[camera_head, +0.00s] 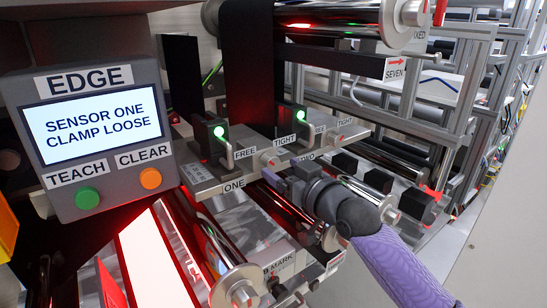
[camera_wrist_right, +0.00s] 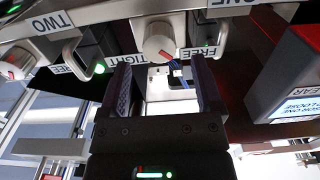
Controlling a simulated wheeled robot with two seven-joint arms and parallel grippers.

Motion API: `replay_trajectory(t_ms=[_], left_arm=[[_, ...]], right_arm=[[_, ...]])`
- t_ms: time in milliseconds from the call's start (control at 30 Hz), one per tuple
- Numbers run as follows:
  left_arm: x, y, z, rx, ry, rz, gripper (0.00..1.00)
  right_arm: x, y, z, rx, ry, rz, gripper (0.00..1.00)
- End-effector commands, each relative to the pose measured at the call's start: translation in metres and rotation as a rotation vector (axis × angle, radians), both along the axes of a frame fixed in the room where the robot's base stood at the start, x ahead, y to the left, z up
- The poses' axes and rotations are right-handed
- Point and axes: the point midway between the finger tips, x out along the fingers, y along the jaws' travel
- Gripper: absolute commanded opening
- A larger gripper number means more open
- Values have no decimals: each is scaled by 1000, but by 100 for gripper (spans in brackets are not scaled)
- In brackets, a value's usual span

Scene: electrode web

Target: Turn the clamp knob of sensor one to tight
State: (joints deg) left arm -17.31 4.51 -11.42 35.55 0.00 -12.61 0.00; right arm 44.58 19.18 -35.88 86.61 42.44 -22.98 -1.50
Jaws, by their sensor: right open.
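The display (camera_head: 100,123) reads "SENSOR ONE CLAMP LOOSE". Sensor one's clamp knob (camera_head: 268,157) is a small pale knob between the FREE label (camera_head: 245,153) and the TIGHT label (camera_head: 286,140), above the ONE plate (camera_head: 233,185). In the right wrist view the round white knob (camera_wrist_right: 159,42) shows large, with a small red mark near its lower edge. My right gripper (camera_wrist_right: 163,75) is open, its two dark fingers apart and pointing at the knob, with nothing held. In the head view the right gripper (camera_head: 275,180) is just below the knob. Contact cannot be told. My left gripper is not in view.
The second sensor's knob (camera_head: 334,138) and its labels stand to the right. Shiny rollers (camera_head: 200,235) lie below the bracket. The console (camera_head: 95,190) with TEACH and CLEAR buttons is on the left.

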Motion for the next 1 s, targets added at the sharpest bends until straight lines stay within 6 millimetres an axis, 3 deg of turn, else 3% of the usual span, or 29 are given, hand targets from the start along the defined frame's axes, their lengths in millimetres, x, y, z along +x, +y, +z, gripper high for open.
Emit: replay_trajectory(t_ms=[233, 567, 933, 1000], left_arm=[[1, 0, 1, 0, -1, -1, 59], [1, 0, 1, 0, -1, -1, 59], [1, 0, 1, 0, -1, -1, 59], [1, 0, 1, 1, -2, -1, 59]], right_arm=[[23, 17, 0, 0, 0, 0, 84], [26, 19, 0, -2, -1, -1, 81], [26, 19, 0, -1, -1, -1, 3], [26, 19, 0, -1, -1, -1, 0]])
